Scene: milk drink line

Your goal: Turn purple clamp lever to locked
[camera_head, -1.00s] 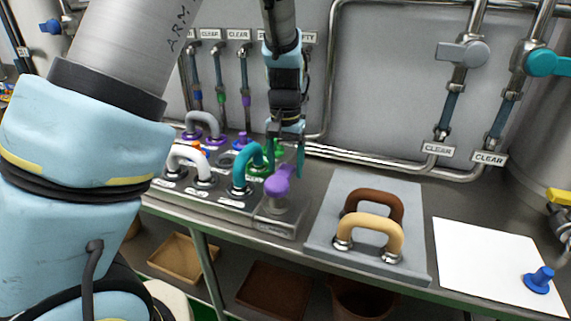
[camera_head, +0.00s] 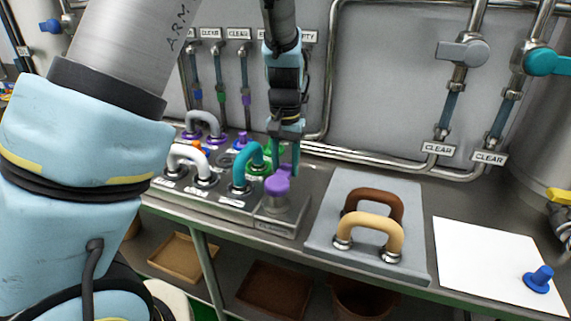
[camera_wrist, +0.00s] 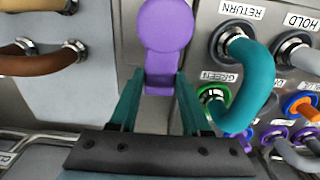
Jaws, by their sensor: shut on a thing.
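The purple clamp lever (camera_head: 277,184) sits on a round metal post at the right end of the steel manifold block. In the wrist view the purple lever (camera_wrist: 165,28) shows a round head with a short arm pointing toward my gripper. My gripper (camera_head: 288,168) is at the lever from behind in the head view. In the wrist view, my gripper's teal fingers (camera_wrist: 159,88) are on both sides of the lever arm's end and shut on it. The clamp's label is too small to read.
A teal U-shaped pipe (camera_wrist: 248,85) stands close beside the fingers, between ports marked RETURN and GREEN. A grey plate (camera_head: 321,235) with brown and tan handles lies to the right. Farther right are a white sheet (camera_head: 480,255) and a blue plug (camera_head: 539,278).

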